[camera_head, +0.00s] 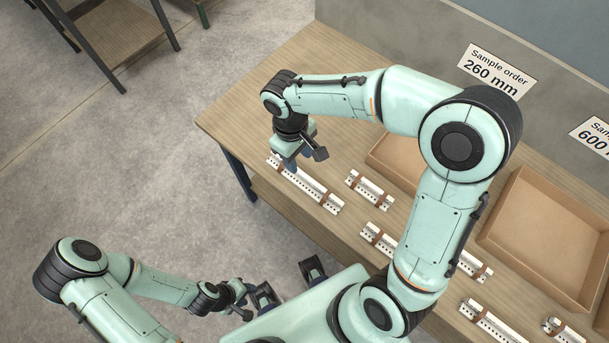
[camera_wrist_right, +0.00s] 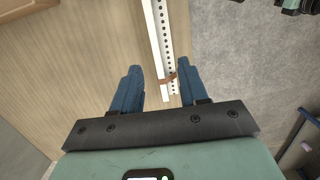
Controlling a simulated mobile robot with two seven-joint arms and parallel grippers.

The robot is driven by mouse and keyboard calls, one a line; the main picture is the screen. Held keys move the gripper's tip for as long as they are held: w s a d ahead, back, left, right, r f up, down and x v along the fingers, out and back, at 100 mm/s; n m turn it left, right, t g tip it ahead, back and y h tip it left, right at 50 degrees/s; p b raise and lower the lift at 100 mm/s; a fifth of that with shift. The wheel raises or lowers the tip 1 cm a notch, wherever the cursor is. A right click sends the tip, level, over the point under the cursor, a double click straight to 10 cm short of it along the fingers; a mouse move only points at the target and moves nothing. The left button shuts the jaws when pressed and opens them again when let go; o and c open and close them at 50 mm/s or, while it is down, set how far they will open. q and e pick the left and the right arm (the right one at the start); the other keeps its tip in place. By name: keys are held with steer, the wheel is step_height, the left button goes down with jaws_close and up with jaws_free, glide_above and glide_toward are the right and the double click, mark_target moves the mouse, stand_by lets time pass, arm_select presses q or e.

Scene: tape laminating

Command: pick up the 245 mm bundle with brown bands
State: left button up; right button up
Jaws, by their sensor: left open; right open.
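A long white perforated bundle with brown bands (camera_head: 318,190) lies near the table's front edge in the head view. Its marked length cannot be read. In the right wrist view, the bundle (camera_wrist_right: 163,45) runs up the picture, with a brown band (camera_wrist_right: 168,79) near its lower end. My right gripper (camera_head: 303,160) is over the bundle's far-left end. In the wrist view its blue fingers (camera_wrist_right: 158,88) are apart, one on each side of the bundle; I cannot tell their height above the table. My left gripper (camera_head: 289,284) is open and empty, off the table's front side.
Several shorter banded bundles, such as one to the right (camera_head: 370,189) and one nearer (camera_head: 380,239), lie along the table (camera_head: 250,110). Cardboard boxes (camera_head: 548,235) stand behind them. A "260 mm" sample order sign (camera_head: 496,73) is on the back panel. The table's left end is clear.

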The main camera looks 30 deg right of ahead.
glide_above(306, 176)
steer(key=a, duration=0.1)
steer(key=f, duration=0.4)
steer(key=shift+w+f, duration=0.15)
steer(key=shift+w, duration=0.25)
steer(key=f, duration=0.3)
steer(key=d+f, duration=0.1)
steer(key=f, duration=0.1)
steer(key=shift+s+b, duration=0.35)
steer(key=shift+b, duration=0.05)
steer(key=shift+c, duration=0.2)
steer(key=shift+r, duration=0.1)
jaws_close()
